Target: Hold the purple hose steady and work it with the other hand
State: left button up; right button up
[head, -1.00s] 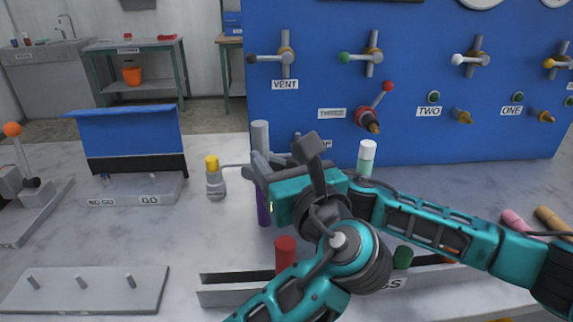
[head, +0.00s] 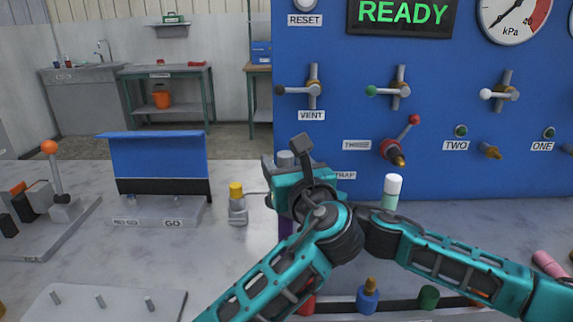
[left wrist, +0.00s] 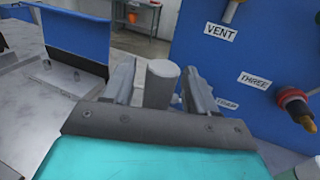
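The purple hose (head: 286,226) stands upright on the table left of centre in the head view. Its pale grey top (head: 285,158) shows above my left gripper (head: 278,165). In the left wrist view the grey top (left wrist: 161,85) stands between the two fingers of my left gripper (left wrist: 158,82). A gap shows on its left; the right finger is very close, and I cannot tell if it touches. The left gripper looks open around it. The gripper and arm hide much of the hose. My right gripper is not visible in any view.
A blue panel (head: 450,150) with valves and a THREE fitting (head: 392,152) rises behind. A yellow-capped bottle (head: 237,205) stands left of the hose, a white-capped one (head: 391,192) right. A NO GO/GO stand (head: 155,208) is further left. Coloured plugs stand in front, including a blue one (head: 368,300).

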pick_arm(q)
jog(key=c, duration=1)
jog(key=shift+r, duration=0.8)
jog(key=shift+r, duration=2.45)
jog(key=shift+r, duration=0.15)
jog(key=shift+r, duration=1.35)
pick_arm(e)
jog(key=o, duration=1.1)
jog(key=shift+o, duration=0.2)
